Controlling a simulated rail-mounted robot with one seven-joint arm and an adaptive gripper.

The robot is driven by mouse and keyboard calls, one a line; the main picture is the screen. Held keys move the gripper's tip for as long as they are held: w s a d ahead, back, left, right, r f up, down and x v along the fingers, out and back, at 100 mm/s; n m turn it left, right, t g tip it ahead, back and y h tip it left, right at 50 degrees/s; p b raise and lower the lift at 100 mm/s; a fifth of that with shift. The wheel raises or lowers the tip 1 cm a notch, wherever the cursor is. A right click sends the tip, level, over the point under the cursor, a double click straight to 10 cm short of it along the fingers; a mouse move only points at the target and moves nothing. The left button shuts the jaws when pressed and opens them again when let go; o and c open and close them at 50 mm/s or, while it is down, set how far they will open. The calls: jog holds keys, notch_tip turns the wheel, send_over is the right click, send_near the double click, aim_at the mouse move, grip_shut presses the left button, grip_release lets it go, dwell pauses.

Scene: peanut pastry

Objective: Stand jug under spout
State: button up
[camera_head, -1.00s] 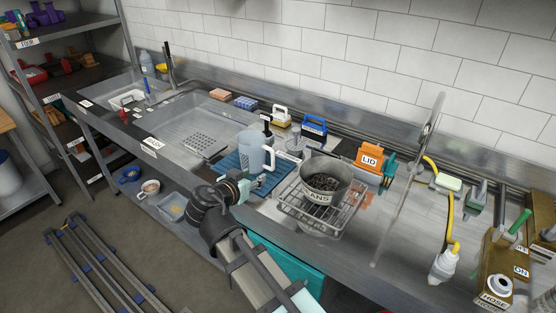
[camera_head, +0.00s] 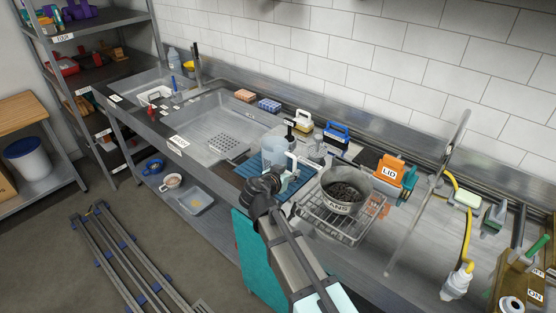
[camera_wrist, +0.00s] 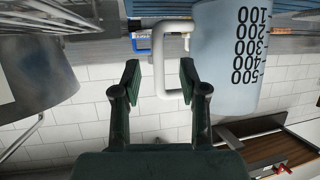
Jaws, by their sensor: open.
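The jug (camera_head: 273,154) is a pale, translucent blue vessel with a white handle, upright on a blue ribbed mat (camera_head: 252,172). The wrist view shows it upside down with black volume marks (camera_wrist: 228,50). My gripper (camera_head: 284,182) is at the jug's handle side. In the wrist view my gripper (camera_wrist: 160,78) is open, with one dark green finger on each side of the white handle (camera_wrist: 159,60). Gaps show between the fingers and the handle. No spout shows directly above the jug.
A pot of dark beans (camera_head: 345,190) sits on a wire rack (camera_head: 330,222) close right of my gripper. An orange LID holder (camera_head: 391,170) and a thin upright metal frame (camera_head: 428,195) stand farther right. The wide sink basin (camera_head: 215,120) lies left of the mat.

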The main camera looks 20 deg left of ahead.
aim_at(294, 169)
jog(key=p+x, duration=0.2)
jog(key=x, duration=0.2)
jog(key=shift+w+r+p, duration=0.15)
jog(key=shift+p, duration=0.2)
jog(key=shift+w+d+f, duration=0.15)
jog(key=shift+w+f, duration=0.15)
grip_shut()
